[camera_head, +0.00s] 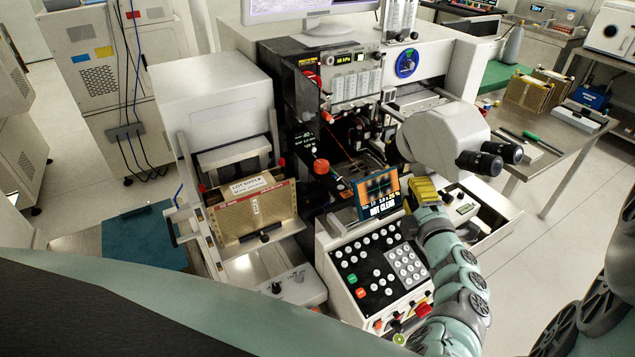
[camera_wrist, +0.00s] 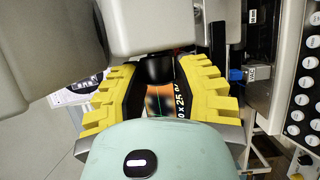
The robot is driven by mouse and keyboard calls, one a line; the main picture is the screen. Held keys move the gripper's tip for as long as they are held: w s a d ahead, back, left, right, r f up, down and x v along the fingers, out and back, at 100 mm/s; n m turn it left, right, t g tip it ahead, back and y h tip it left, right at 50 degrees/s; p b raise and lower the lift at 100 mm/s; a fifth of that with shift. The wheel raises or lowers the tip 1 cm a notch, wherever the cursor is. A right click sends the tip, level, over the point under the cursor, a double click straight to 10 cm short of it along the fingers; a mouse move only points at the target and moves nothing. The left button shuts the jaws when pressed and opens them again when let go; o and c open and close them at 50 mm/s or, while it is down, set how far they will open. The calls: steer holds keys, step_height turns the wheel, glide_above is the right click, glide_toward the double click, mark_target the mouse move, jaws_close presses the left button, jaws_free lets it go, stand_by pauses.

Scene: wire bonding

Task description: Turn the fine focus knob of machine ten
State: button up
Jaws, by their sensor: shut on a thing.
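The microscope head (camera_head: 445,137) of the bonding machine is pale grey with two black eyepieces. In the wrist view its grey housing (camera_wrist: 155,28) fills the top middle. A dark round knob (camera_wrist: 158,69) sits just under this housing, between my yellow fingertips. I take it for the fine focus knob; no label shows. My gripper (camera_wrist: 160,74) is shut on it from both sides. In the head view my gripper (camera_head: 423,188) is below the microscope, right of the small screen, and the knob is hidden there.
The small screen (camera_head: 378,194) stands close to the left of my gripper; its text reads "NOT CLEAR". A button panel (camera_head: 381,268) lies below it. A steel table (camera_head: 545,160) stands at the right; the floor beyond is clear.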

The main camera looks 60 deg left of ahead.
jaws_close()
steer(key=shift+w+d+r+p, duration=0.1)
steer(key=shift+r+p, duration=0.15)
steer(key=shift+p, duration=0.9)
steer(key=shift+r+h+p, duration=0.1)
steer(key=shift+h+p, duration=0.2)
steer(key=shift+p, duration=0.35)
steer(key=p, duration=0.4)
steer(key=shift+r+g+h+p, duration=0.25)
steer(key=shift+g+h+p, duration=0.05)
steer(key=shift+h+p, duration=0.1)
steer(key=shift+f+n+h+p, duration=0.1)
steer(key=shift+n+h+p, duration=0.3)
steer(key=shift+p, duration=0.8)
steer(key=g+h+p, duration=0.1)
steer(key=p, duration=0.2)
steer(key=shift+n, duration=0.3)
steer(key=shift+f+h+p, duration=0.1)
steer(key=shift+h+p, duration=1.1)
steer(key=shift+p, duration=0.05)
steer(key=shift+a+n+g, duration=0.2)
steer(key=shift+n+g, duration=0.1)
steer(key=shift+h+p, duration=0.45)
steer(key=shift+h, duration=0.05)
